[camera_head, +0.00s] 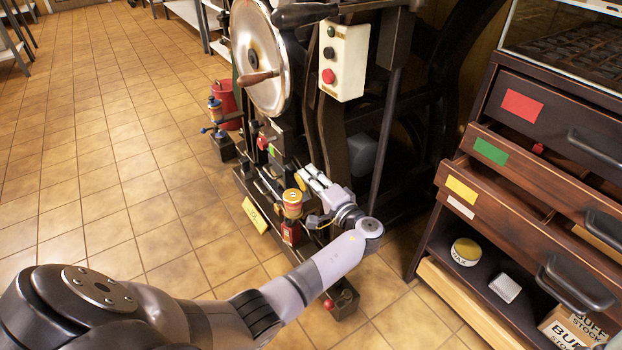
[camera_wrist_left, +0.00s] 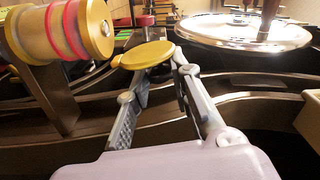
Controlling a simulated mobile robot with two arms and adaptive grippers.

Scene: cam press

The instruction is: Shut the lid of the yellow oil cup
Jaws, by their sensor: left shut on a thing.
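The yellow oil cup (camera_head: 292,203) with red bands stands on the low part of the press in the head view. In the left wrist view the cup (camera_wrist_left: 68,30) lies sideways at the upper left. Its round yellow lid (camera_wrist_left: 148,54) stands open at an angle to the cup; in the head view the lid (camera_head: 300,180) shows as a small yellow disc. My left gripper (camera_head: 312,180) is at the lid, and its fingers (camera_wrist_left: 155,75) are shut on it. How much of the lid's rim sits between the fingertips is hard to see. My right gripper is not in view.
The press's big wheel (camera_head: 262,58) and a white button box (camera_head: 343,62) rise above the cup. A second cup (camera_head: 215,110) with a blue lever stands farther back. A wooden drawer cabinet (camera_head: 480,225) is at the right. The tiled floor at the left is clear.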

